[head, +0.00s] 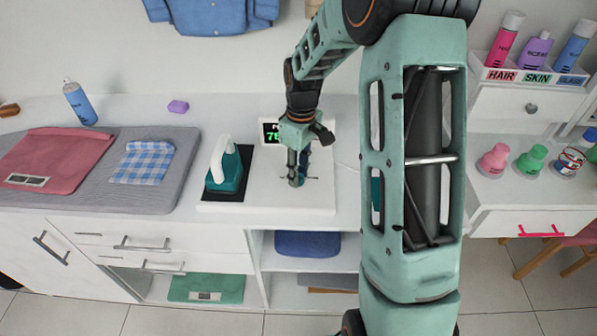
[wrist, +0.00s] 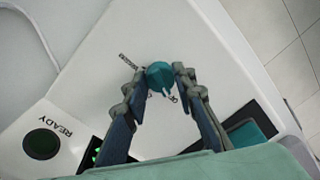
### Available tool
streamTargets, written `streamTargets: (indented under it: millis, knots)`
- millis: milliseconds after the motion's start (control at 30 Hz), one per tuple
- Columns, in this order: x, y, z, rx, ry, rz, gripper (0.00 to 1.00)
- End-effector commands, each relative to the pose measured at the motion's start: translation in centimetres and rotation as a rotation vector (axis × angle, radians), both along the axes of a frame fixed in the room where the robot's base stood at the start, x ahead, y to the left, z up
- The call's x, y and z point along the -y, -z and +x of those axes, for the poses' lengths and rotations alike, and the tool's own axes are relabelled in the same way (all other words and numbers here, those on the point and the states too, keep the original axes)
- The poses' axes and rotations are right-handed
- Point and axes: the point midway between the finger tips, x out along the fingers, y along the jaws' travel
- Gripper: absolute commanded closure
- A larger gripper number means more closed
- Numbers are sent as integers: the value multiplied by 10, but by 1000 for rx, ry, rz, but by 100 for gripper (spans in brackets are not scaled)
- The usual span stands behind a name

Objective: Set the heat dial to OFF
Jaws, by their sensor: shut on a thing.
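The heat dial (wrist: 160,74) is a small round teal knob on a white panel (wrist: 85,85) in the wrist view.
A teal iron (head: 229,172) stands on a black pad left of my gripper. Farther left are a grey ironing mat (head: 185,150) with folded cloths and a blue spray bottle (head: 79,103).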

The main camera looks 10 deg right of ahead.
Motion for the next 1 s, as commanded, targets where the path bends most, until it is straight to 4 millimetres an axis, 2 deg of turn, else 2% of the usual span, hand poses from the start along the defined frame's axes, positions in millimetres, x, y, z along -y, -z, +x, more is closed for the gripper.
streamTargets:
  millis: [133,167,300,667,767,1000]
  knots:
    - [0,-1,1,1,-1,-1,100]
    - [0,0,1,1,-1,-1,74]
    - [0,0,0,1,-1,-1,59]
    - [0,-5,1,3,1,-1,57]
    - [1,-17,2,5,1,-1,57]
    - [3,-68,4,6,0,-1,57]
